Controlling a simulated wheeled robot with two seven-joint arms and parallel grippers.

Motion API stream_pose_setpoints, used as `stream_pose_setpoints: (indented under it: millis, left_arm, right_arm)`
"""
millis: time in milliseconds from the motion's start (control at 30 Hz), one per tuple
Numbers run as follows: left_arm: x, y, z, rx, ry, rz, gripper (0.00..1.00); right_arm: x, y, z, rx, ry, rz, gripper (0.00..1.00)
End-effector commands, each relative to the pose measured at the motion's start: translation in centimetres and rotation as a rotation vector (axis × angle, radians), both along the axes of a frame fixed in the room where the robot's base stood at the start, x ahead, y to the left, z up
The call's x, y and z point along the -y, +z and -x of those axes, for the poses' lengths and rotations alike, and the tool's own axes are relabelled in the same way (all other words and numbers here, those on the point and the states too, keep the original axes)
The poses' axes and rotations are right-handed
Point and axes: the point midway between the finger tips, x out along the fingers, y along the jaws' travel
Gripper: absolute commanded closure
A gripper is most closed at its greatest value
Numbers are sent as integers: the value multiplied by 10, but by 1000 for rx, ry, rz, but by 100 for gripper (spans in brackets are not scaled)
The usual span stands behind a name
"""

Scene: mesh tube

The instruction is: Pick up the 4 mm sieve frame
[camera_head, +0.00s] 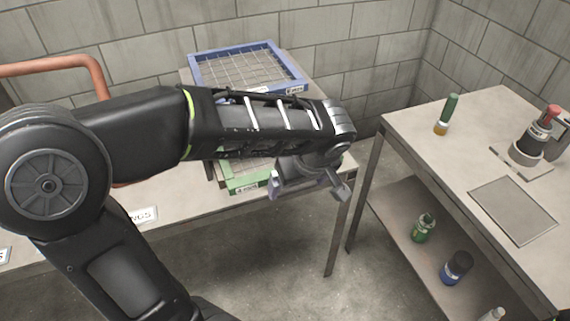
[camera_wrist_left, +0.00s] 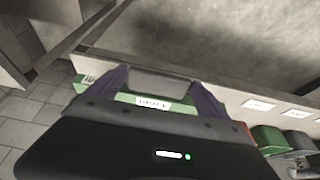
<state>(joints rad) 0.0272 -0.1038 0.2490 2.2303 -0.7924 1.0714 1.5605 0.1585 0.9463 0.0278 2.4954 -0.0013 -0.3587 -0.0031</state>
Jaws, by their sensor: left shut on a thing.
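A green sieve frame (camera_head: 246,179) with a small label lies on the left table, largely covered by my left arm. My left gripper (camera_head: 298,184) is at its right front end. In the left wrist view, the fingers of my left gripper (camera_wrist_left: 162,90) are shut on the green frame (camera_wrist_left: 125,98), with a white label between them. The print is too small to read, so I cannot tell the mesh size. A blue sieve frame (camera_head: 299,84) with a wire grid sits farther back on the table. My right gripper is not in view.
The left table (camera_head: 190,213) carries label cards (camera_head: 142,216) along its front. A separate table (camera_head: 425,123) on the right holds a green-and-amber bottle (camera_head: 446,114), a device with a red knob (camera_head: 530,146) and a flat plate (camera_head: 513,211). Bottles stand on its lower shelf. A floor gap separates the tables.

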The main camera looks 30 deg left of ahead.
Motion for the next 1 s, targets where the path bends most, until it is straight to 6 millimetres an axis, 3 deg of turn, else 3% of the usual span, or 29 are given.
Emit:
stream_pose_setpoints:
  millis: [100,333,1000]
  left_arm:
    - [26,0,16,5,-6,-2,82]
    - [54,1,36,4,-3,-2,82]
    - [60,1,41,3,-1,-1,82]
  right_arm:
    - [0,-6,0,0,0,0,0]
    - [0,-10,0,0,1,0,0]
    - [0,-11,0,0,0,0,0]
